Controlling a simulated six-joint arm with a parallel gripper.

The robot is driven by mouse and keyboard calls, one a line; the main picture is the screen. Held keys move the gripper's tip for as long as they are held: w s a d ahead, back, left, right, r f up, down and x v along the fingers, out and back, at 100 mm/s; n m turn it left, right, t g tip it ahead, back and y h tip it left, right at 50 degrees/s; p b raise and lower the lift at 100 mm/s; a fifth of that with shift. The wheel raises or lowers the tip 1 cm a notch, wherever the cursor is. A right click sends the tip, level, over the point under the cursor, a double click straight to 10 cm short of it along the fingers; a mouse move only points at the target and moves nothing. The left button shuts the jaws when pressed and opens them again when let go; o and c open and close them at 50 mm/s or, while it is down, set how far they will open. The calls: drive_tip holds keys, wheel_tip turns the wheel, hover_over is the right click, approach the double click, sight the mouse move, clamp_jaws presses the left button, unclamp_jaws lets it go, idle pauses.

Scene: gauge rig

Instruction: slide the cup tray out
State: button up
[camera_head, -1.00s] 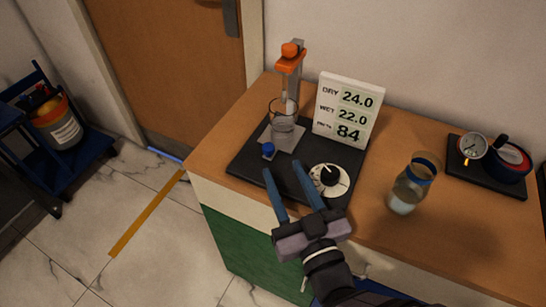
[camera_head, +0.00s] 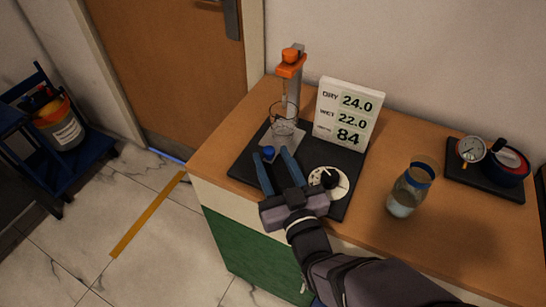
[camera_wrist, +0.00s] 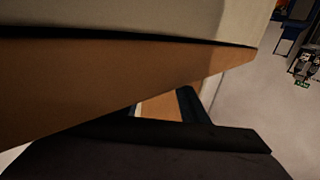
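The cup tray (camera_head: 297,141) is a small grey plate under a clear glass cup (camera_head: 284,120), at the foot of the orange-topped stand (camera_head: 292,66). A blue knob (camera_head: 268,152) shows at the tray's front. My gripper (camera_head: 271,155) is open, its two blue fingers pointing toward the stand. In the head view the knob lies between the fingertips. I cannot tell if either finger touches it. In the wrist view a dark finger (camera_wrist: 193,105) shows near an orange-brown surface; the tray and knob do not show there.
A display board (camera_head: 347,115) stands right of the cup. A white dial (camera_head: 328,184) sits on the black base close to my gripper's right side. A glass jar (camera_head: 408,190) and a gauge on a black plate (camera_head: 483,178) stand farther right on the wooden counter.

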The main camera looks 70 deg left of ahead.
drive_tip(key=shift+a, duration=0.25)
clamp_jaws()
drive_tip(key=s+d+b, duration=0.1)
drive_tip(key=s+d, duration=0.5)
drive_tip(key=shift+b, duration=0.35)
drive_tip(key=shift+s+d+f, duration=0.1)
drive_tip(key=shift+s, duration=0.05)
drive_tip(key=shift+c, duration=1.1)
unclamp_jaws()
drive_tip(key=shift+o, duration=1.1)
drive_tip(key=shift+s+d, duration=0.1)
drive_tip(key=shift+d, duration=0.05)
